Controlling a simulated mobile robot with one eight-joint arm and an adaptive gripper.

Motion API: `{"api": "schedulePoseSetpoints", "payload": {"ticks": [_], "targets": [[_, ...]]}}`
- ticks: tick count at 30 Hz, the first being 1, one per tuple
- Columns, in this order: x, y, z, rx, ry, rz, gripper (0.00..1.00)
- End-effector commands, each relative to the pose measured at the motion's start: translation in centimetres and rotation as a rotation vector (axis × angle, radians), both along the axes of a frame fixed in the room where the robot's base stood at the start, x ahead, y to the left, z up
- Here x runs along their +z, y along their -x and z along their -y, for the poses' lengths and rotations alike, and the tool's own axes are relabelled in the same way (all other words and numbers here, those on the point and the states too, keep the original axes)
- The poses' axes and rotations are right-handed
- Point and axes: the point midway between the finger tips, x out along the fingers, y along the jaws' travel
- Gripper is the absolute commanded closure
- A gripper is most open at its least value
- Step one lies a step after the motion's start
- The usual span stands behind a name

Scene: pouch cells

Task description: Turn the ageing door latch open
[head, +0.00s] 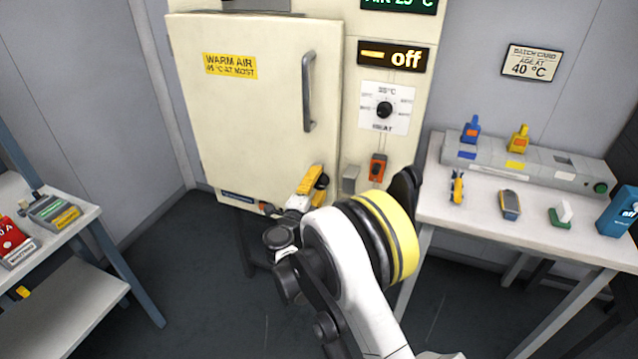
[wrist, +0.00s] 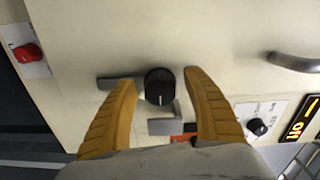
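The latch shows in the wrist view as a round black knob (wrist: 160,88) with a pale mark, on the cream door (head: 255,120). A grey bar (wrist: 108,82) sticks out to the knob's left, partly behind a fingertip. A grey L-shaped bracket (wrist: 160,126) sits just below the knob; a grey piece (head: 350,180) shows beside the door's edge in the head view. My gripper (wrist: 160,84) is open, its yellow fingers on either side of the knob with gaps. Depth to the knob is unclear. In the head view my gripper (head: 313,181) hides the latch. The door looks shut.
The door handle (head: 308,92) is above my gripper. An orange switch (head: 377,167), a heat dial (head: 384,110) and an "off" display (head: 392,57) are to the right. A red button (wrist: 27,53) is left in the wrist view. A bench (head: 530,225) stands right, a shelf (head: 70,285) left.

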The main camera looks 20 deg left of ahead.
Motion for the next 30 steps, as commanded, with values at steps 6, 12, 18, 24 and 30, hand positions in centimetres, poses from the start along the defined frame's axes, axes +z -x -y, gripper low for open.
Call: {"api": "schedulePoseSetpoints", "payload": {"ticks": [6,12,18,24,30], "targets": [[0.0,0.2,0.0,-0.001,0.0,-0.001,0.41],[0.0,2.8,-0.3,0.002,0.0,0.0,0.41],[0.0,7.4,-0.7,0.003,0.0,0.0,0.41],[0.0,10.8,-1.0,0.002,0.0,0.0,0.41],[0.0,12.0,-0.9,0.0,0.0,0.0,0.41]]}}
